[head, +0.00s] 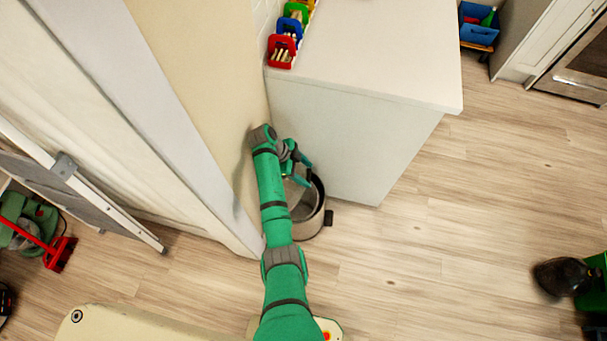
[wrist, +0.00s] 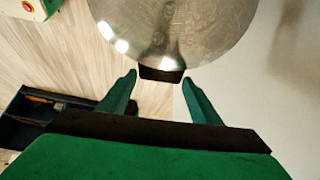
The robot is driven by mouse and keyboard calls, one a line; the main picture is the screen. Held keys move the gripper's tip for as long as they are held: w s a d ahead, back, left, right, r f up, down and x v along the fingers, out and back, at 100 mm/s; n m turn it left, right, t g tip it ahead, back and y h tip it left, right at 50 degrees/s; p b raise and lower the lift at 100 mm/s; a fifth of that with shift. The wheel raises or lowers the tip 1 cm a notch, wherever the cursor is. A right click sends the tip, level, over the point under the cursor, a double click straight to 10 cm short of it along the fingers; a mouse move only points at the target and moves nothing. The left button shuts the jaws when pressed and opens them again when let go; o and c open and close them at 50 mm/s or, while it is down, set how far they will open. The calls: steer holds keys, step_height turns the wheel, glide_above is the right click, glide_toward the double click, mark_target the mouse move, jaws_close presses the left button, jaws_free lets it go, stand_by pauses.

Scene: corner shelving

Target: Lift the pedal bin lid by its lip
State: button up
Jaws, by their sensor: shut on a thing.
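The pedal bin (head: 309,226) is a round metal bin with a dark rim, standing on the floor by the white cabinet's end. My arm covers its left side in the head view. Its round, shiny metal lid (wrist: 180,30) fills the top middle of the wrist view. The dark lip (wrist: 161,74) sticks out from the lid's near edge. In the head view my gripper (head: 304,172) is over the bin's upper part. I cannot tell how far the lid is tilted.
A white cabinet (head: 340,140) stands right beside the bin, with a cream wall (head: 205,90) on the left. Coloured boxes (head: 284,45) sit on the cabinet top. Open wooden floor (head: 430,220) lies to the right. A dark tray (wrist: 35,115) shows in the wrist view.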

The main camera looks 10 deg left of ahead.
steer(key=shift+a+f, duration=0.1)
steer(key=shift+a, duration=0.1)
steer(key=o, duration=1.5)
steer(key=shift+d, duration=0.1)
steer(key=shift+r, duration=0.35)
step_height(320, 180, up, 2)
steer(key=shift+r, duration=0.15)
steer(key=shift+s+d+r, duration=0.4)
steer(key=shift+s+r, duration=1.3)
steer(key=shift+s, duration=0.6)
steer(key=shift+s+d+r, duration=0.35)
steer(key=shift+s+r, duration=1.3)
steer(key=shift+s, duration=0.6)
steer(key=shift+s+d+r, duration=0.4)
steer(key=shift+s+r, duration=1.3)
steer(key=shift+s, duration=0.6)
